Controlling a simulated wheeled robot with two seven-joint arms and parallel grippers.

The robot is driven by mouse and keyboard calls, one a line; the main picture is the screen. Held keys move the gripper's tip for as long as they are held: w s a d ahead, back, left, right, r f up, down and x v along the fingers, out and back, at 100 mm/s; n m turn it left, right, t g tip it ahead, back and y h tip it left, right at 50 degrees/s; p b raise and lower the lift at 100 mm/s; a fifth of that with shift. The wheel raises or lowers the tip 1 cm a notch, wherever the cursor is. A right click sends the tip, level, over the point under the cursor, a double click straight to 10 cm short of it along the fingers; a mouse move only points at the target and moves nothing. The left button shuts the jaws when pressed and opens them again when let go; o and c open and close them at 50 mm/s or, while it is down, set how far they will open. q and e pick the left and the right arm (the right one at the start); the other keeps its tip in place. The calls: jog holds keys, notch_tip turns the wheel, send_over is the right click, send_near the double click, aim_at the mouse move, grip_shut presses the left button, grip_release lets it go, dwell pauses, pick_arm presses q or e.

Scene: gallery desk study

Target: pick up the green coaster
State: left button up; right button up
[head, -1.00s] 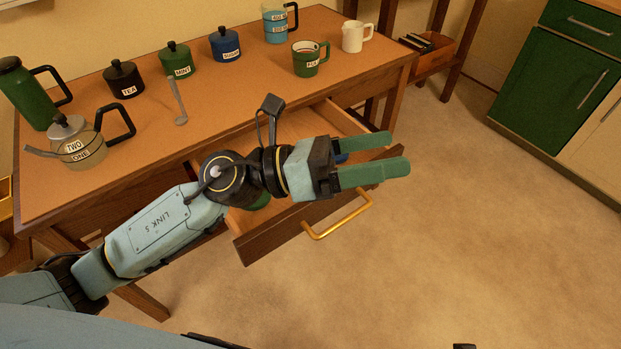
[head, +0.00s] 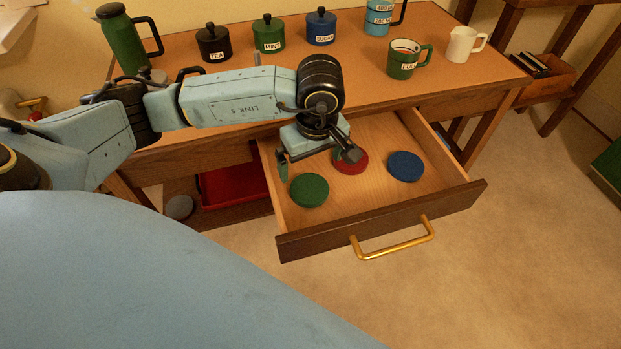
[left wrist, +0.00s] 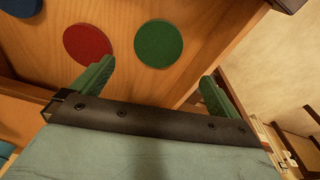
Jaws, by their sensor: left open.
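The green coaster (head: 309,190) lies flat in the open desk drawer, near its left front side. It also shows in the left wrist view (left wrist: 159,43), beyond and between my two green fingers. My left gripper (head: 306,162) is above the drawer's left part, just behind the green coaster in the head view, pointing down. Its jaws are open and empty, the fingers apart in the left wrist view (left wrist: 157,74). A red coaster (head: 351,162) and a blue coaster (head: 405,166) lie to the right. My right gripper is not in view.
The drawer front (head: 320,237) with its brass handle (head: 393,240) juts out over clear floor. A red tray (head: 232,187) lies below the desk.

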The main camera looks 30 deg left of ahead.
pick_arm(q)
jog(key=b, duration=0.1)
send_over(309, 188)
jog(key=f, duration=0.3)
jog(key=d+f, duration=0.1)
jog(key=f, duration=0.1)
jog(key=shift+s, duration=0.3)
jog(key=f, duration=0.1)
jog(key=f+b, duration=0.1)
jog(key=f, duration=0.2)
jog(key=shift+w+a+b, duration=0.25)
jog(key=shift+b, duration=0.05)
jog(key=shift+a+f, duration=0.1)
jog(key=shift+f, duration=0.2)
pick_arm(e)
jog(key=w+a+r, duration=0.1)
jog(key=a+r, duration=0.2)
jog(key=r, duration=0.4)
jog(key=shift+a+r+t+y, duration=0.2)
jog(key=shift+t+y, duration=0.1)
pick_arm(q)
jog(key=c, duration=0.9)
jog(key=shift+r, duration=0.1)
